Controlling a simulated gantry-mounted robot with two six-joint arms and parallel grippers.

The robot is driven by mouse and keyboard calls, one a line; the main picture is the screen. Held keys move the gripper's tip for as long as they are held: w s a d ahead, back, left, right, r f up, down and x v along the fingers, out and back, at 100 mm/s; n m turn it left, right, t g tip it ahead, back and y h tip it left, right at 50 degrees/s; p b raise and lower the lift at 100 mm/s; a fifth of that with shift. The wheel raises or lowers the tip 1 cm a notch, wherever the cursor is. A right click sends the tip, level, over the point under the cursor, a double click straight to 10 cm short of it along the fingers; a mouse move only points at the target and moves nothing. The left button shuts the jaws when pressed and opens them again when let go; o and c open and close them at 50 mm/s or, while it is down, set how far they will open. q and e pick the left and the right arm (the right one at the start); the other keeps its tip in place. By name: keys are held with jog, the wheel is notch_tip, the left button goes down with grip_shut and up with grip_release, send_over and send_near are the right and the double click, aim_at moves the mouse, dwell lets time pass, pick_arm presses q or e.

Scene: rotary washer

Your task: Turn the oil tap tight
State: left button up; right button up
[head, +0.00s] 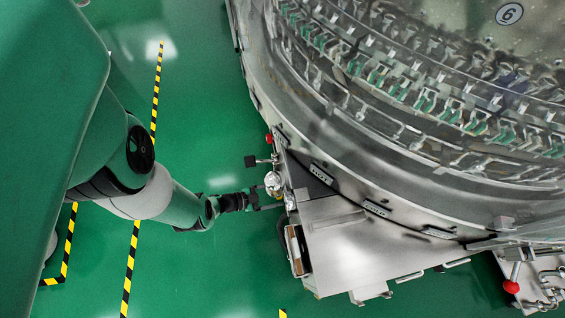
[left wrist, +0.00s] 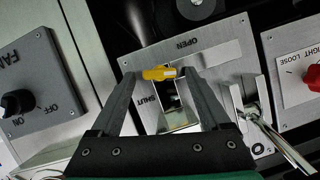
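The oil tap shows in the left wrist view as a yellow handle (left wrist: 159,73) in front of a grey panel (left wrist: 222,52) marked OPEN and SHUT. The handle lies crosswise between the fingertips of my left gripper (left wrist: 157,75). The fingers stand apart on either side of it, and I see no clear contact. In the head view my left gripper (head: 268,201) reaches the washer's left edge; the tap is too small to make out there. My right gripper is in neither view.
A FAN panel with a black ON/OFF knob (left wrist: 18,102) is at the left. A red knob (left wrist: 312,77) on a TIGHT/LOOSE panel is at the right, with a metal lever (left wrist: 272,132) nearby. The large washer (head: 380,120) fills the right; green floor (head: 200,285) is open at left.

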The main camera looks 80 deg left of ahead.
pick_arm(q)
grip_shut()
jog(key=shift+d+m+y, duration=0.1)
jog(key=shift+m+y, duration=0.7)
jog(key=shift+m, duration=0.1)
jog(key=shift+f, duration=0.1)
grip_release()
